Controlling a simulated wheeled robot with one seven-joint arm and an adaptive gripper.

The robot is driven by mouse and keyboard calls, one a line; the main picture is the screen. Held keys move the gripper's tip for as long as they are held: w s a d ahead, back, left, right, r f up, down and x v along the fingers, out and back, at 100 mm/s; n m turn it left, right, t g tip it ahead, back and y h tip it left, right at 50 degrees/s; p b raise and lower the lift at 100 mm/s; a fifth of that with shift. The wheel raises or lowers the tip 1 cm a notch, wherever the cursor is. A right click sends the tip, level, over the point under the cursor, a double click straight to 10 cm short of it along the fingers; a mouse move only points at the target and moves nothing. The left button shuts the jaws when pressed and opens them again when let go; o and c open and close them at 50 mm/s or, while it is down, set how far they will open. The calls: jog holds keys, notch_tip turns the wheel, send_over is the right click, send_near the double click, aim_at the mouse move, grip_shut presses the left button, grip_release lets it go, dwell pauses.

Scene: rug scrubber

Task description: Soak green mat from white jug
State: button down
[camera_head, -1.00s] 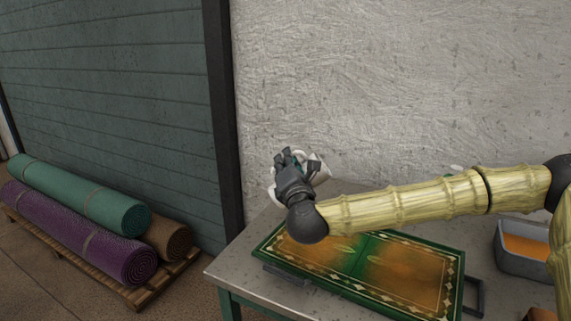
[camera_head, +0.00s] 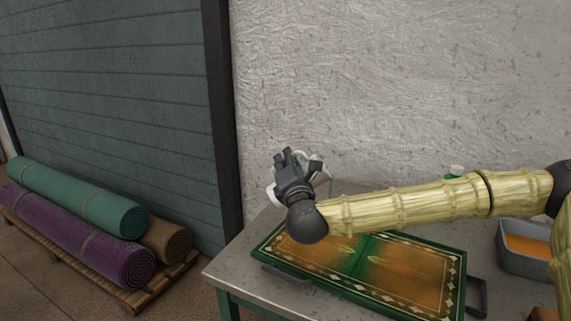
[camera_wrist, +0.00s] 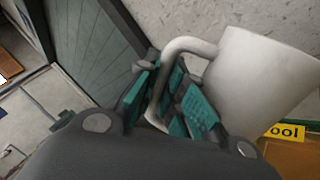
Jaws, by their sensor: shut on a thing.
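The green mat (camera_head: 372,266), with a patterned border and broad orange-brown patches, lies flat on the metal table. The white jug (camera_head: 316,165) is mostly hidden behind my gripper (camera_head: 285,158) in the head view. In the wrist view my gripper (camera_wrist: 172,98) is shut on the handle of the white jug (camera_wrist: 262,85), with the teal finger pads around the handle. The jug is held above the far left part of the mat and looks tilted. A thin bluish streak shows just below the jug at its right; I cannot tell whether it is water.
The table (camera_head: 232,268) stands against a rough white wall. A grey tub (camera_head: 520,262) with orange contents sits at right. A white item with a green top (camera_head: 455,171) shows behind my arm. Rolled mats (camera_head: 85,195) lie on a pallet at left. A yellow label (camera_wrist: 285,132) shows in the wrist view.

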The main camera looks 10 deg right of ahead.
jog(key=n, duration=0.2)
jog(key=n+p, duration=0.1)
jog(key=n, duration=0.1)
jog(key=n+g+y, duration=0.1)
jog(key=shift+a+f+n+p, duration=0.1)
jog(key=shift+a+n+p, duration=0.3)
jog(key=shift+f+n, duration=0.2)
jog(key=shift+n, duration=0.2)
jog(key=shift+d+f+n, duration=0.25)
jog(key=shift+f+n, duration=0.6)
jog(key=shift+n, duration=0.35)
jog(key=shift+r+p, duration=0.15)
jog(key=shift+p, duration=0.15)
